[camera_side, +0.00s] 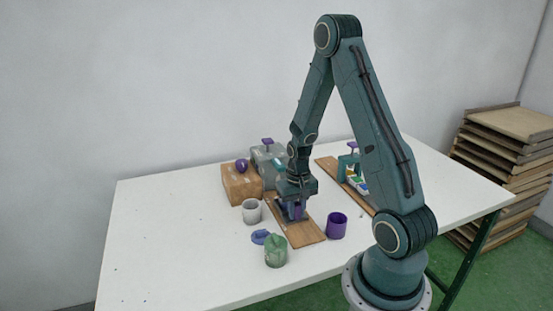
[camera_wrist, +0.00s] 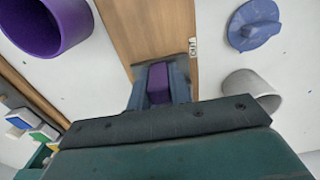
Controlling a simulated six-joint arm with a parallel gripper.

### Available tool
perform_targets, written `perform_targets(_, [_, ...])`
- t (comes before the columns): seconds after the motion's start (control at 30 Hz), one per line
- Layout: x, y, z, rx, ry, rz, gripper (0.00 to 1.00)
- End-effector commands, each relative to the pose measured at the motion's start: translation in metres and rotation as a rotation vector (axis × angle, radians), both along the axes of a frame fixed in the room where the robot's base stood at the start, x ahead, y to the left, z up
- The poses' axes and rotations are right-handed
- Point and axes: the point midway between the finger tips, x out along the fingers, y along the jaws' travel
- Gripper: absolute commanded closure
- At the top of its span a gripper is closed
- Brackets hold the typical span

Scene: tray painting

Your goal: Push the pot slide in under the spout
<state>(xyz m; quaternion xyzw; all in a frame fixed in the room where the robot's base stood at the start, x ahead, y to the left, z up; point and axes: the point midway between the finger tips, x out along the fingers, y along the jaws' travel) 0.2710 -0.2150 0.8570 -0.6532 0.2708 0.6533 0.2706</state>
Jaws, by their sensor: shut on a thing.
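My gripper (camera_side: 293,210) is low over a wooden board (camera_side: 306,236). It is shut on a purple block (camera_wrist: 158,84), which looks like the handle of the pot slide; its fingers (camera_wrist: 158,92) press on both sides. The board (camera_wrist: 138,22) runs beneath and carries a small label reading OUT. A grey dispenser (camera_side: 263,156) with a purple knob stands behind my gripper at the board's far end. Its spout, and most of the slide, are hidden by my gripper and arm.
A purple cup (camera_side: 337,226) stands close right of the board. A white cup (camera_side: 252,211), blue lid (camera_side: 260,237) and green pot (camera_side: 275,252) stand left. A wooden box (camera_side: 240,186) is behind; a second board (camera_side: 327,164) lies right. The table's left side is clear.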

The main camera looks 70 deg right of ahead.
Motion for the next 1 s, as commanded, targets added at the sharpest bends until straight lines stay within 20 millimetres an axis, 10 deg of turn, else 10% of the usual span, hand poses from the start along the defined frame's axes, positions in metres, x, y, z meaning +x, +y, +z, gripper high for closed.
perform_targets(0.5, [0.0143,-0.0139,0.0000,0.000,-0.001,0.001,1.00])
perform_targets(0.53, [0.0142,-0.0138,0.0000,0.000,-0.001,0.001,0.76])
perform_targets(0.63, [0.0141,-0.0138,0.0000,0.000,-0.001,0.001,0.58])
perform_targets(1.0, [0.0139,-0.0139,0.0014,0.000,-0.001,0.000,0.58])
